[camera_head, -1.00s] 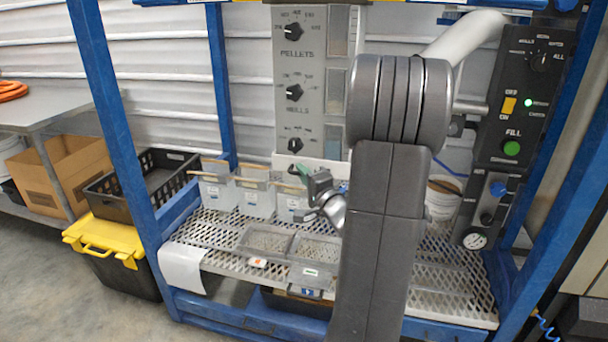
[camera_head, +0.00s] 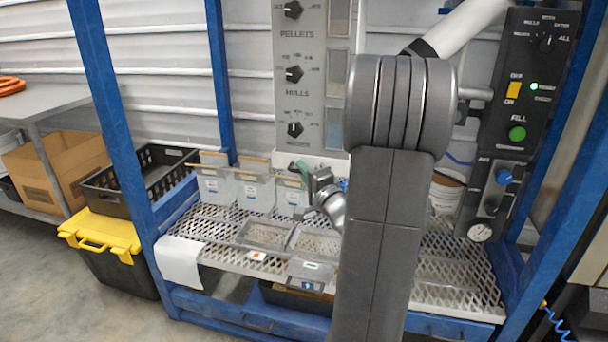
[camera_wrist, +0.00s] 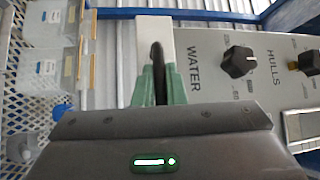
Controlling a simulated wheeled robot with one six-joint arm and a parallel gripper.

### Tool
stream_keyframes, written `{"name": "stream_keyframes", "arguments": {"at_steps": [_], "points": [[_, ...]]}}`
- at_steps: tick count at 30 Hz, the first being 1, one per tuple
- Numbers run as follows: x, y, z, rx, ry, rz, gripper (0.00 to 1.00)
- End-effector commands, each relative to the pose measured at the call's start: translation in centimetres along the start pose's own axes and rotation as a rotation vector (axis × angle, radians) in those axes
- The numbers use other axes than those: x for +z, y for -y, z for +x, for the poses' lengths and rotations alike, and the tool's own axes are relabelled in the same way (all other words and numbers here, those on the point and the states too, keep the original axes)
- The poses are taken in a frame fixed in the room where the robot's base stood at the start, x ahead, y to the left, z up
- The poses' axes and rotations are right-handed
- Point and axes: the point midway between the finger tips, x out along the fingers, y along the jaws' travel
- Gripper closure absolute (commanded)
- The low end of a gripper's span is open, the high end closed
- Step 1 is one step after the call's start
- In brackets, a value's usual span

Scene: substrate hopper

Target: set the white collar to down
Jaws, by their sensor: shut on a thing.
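The white collar (camera_wrist: 144,58) shows in the wrist view as a pale block below the grey panel's WATER label. In the head view my gripper (camera_head: 302,168) is small and partly hidden by my arm.
The dial panel (camera_head: 310,60) hangs just above. Clear containers (camera_head: 255,192) stand to the left on the perforated shelf, with trays (camera_head: 265,235) in front.

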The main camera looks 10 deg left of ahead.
Motion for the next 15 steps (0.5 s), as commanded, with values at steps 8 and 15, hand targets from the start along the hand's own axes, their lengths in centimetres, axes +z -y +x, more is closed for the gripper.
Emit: {"name": "stream_keyframes", "arguments": {"at_steps": [8,15], "points": [[0.15,-0.65,-0.21,0.015,0.001,0.006,0.67],[0.11,-0.44,-0.15,0.011,0.001,0.004,0.67]]}}
